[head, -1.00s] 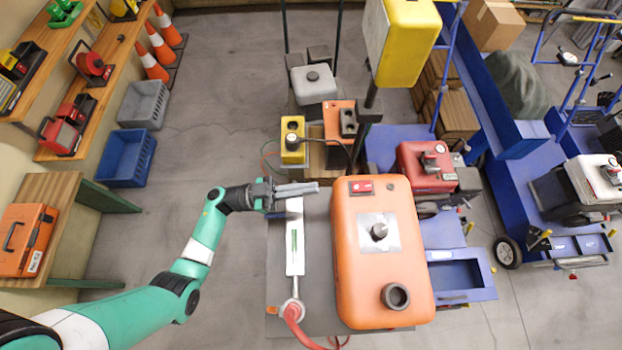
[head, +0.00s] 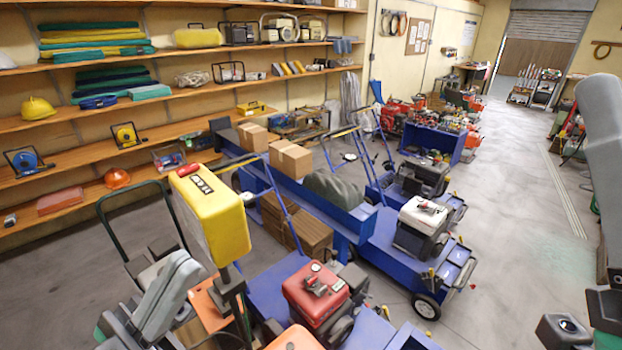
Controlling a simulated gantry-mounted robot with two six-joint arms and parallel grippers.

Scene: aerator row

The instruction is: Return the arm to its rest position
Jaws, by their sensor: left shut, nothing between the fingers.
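My left gripper (head: 178,275) is at the lower left of the head view. Its grey fingers are shut and empty, pointing up, and they look close to the camera. It appears in front of the orange and grey equipment below the yellow box (head: 212,215). Most of my left arm is out of the frame.
A red engine unit (head: 315,292) and the top of an orange tank (head: 295,338) are at the bottom. Blue carts (head: 385,250) with cardboard boxes (head: 290,158) fill the middle. Shelves (head: 180,95) line the left wall. The right-hand floor (head: 510,215) is clear.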

